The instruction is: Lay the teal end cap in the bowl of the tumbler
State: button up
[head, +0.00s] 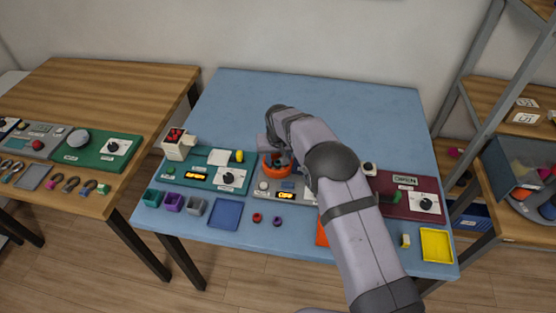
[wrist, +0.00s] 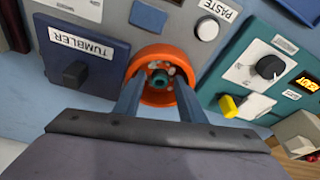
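The tumbler's orange bowl (wrist: 144,58) is round and stands beside a dark blue block with a TUMBLER label (wrist: 84,45). In the head view the orange bowl (head: 265,170) is partly behind my arm. The teal end cap (wrist: 160,80) lies inside the bowl among small pale and reddish pieces. I cannot make it out in the head view. My gripper (wrist: 159,92) is over the bowl, its two fingers apart at either side of the bowl's middle. The teal end cap shows between the fingers with gaps on both sides, and nothing is gripped.
A teal panel (head: 208,183) with a dial is left of the tumbler and a maroon panel (head: 400,205) is right. Small bins, a blue tray (head: 225,213) and a yellow tray (head: 436,244) line the front. The back of the blue table (head: 320,90) is clear.

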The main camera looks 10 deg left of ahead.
jog(key=shift+r, duration=0.1)
jog(key=shift+r, duration=0.2)
jog(key=b+v, duration=0.2)
jog(key=v, duration=0.9)
jog(key=shift+r, duration=0.4)
jog(key=shift+s, duration=0.1)
jog(key=s+d+m+g, duration=0.1)
jog(key=s+d, duration=0.5)
jog(key=d, duration=0.3)
jog(key=s+d+g, duration=0.1)
jog(key=s+d, duration=0.6)
jog(key=d, duration=0.2)
jog(key=s+d+f, duration=0.1)
jog(key=s+d, duration=0.2)
jog(key=s, duration=0.3)
jog(key=s+d+f+m, duration=0.1)
jog(key=s+d, duration=0.1)
jog(key=s, duration=0.4)
jog(key=s+d+f+g, duration=0.1)
jog(key=s+d+f, duration=0.1)
jog(key=s, duration=0.4)
jog(key=shift+d+m+h, duration=0.3)
jog(key=shift+d+h, duration=0.1)
jog(key=shift+d, duration=0.4)
